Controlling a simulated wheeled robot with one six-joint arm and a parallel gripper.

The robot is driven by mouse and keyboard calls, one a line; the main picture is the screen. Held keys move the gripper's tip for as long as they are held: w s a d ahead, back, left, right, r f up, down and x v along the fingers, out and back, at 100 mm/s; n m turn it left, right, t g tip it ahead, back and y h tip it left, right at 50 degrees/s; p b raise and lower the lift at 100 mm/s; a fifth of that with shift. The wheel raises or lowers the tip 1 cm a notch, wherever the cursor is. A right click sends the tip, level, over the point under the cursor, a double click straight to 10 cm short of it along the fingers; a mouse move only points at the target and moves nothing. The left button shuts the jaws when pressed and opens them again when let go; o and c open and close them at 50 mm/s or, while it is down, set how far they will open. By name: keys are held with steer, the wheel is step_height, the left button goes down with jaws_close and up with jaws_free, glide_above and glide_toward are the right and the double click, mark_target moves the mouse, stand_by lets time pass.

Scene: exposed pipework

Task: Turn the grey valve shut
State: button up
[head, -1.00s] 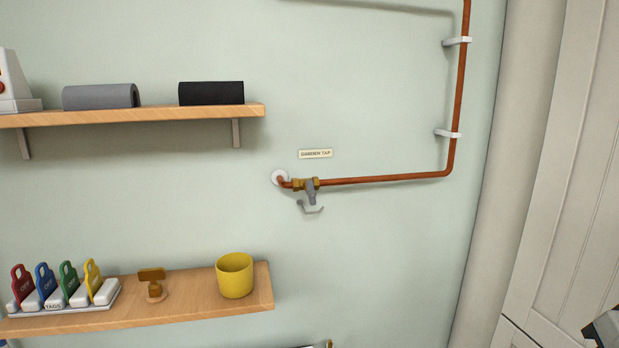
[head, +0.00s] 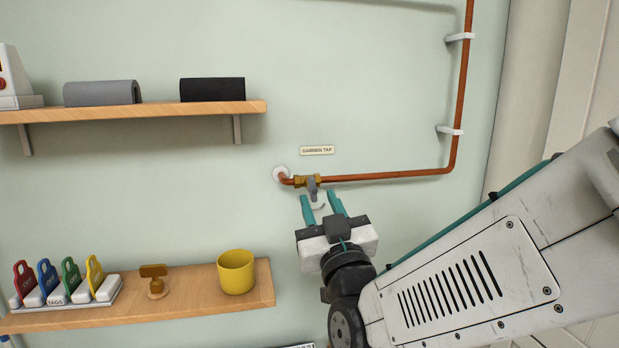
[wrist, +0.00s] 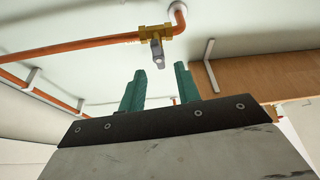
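The grey valve handle (head: 313,188) sits on a brass valve body (head: 301,181) in the copper pipe, under the label "GARDEN TAP" (head: 317,150). The handle points away from the pipe run, roughly crosswise to it. It also shows in the wrist view (wrist: 158,54), beyond the fingertips. My gripper (head: 321,203) is open, with its two teal fingers apart and nothing between them. The fingers point up towards the handle, just below it in the head view. In the wrist view the fingers (wrist: 158,85) appear short of the handle.
The copper pipe (head: 400,174) runs right, then up the wall through clips (head: 449,130). A lower shelf (head: 200,285) at left holds a yellow mug (head: 236,272), a brass-coloured tap piece (head: 155,280) and coloured tags (head: 65,282). An upper shelf (head: 150,110) holds dark rolls.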

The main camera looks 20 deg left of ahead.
mark_target(313, 186)
steer(key=x, duration=0.7)
steer(key=shift+w+a+r, duration=0.15)
steer(key=shift+w+r, duration=0.05)
jaws_close()
